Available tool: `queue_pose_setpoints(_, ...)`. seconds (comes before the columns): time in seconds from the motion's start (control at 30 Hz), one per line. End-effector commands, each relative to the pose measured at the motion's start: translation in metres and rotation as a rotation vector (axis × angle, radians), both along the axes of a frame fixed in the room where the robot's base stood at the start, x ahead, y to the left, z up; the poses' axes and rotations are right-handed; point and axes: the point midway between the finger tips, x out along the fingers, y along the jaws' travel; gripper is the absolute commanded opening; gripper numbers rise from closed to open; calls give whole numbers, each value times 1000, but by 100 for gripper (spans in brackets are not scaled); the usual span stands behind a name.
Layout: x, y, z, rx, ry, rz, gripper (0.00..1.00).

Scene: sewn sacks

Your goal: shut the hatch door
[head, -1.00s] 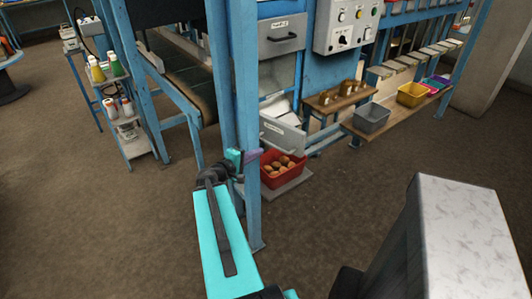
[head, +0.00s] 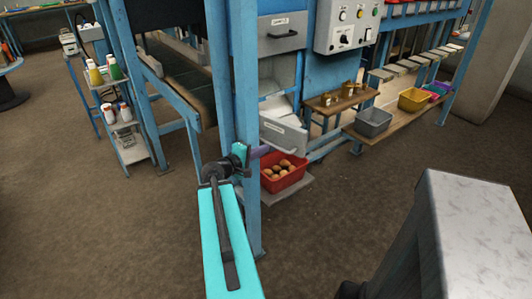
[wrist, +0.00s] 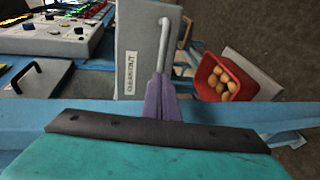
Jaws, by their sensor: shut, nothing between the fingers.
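In the wrist view the hatch door (wrist: 130,65) carries a CLEAROUT label and a pale bar handle (wrist: 165,45). My gripper (head: 262,151) is at the door's left, partly behind a blue post. Its purple fingers are together and empty. In the wrist view my gripper (wrist: 160,80) has its fingertips at the near end of the handle; I cannot tell whether they touch it.
A blue post (head: 247,200) stands close against my arm. A red bin (head: 284,183) of round brown items sits below the door. Another grey panel with a black handle (head: 283,34) is above. A shelf trolley (head: 125,135) stands left.

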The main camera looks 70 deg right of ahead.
Motion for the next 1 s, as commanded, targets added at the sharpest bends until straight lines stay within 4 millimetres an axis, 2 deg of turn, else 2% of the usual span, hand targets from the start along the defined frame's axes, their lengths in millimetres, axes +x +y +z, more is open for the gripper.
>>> queue_pose_setpoints(0.3,-6,-19,-4,1,0,-1,0)
queue_pose_setpoints(1.0,-8,-25,-5,0,0,20,0)
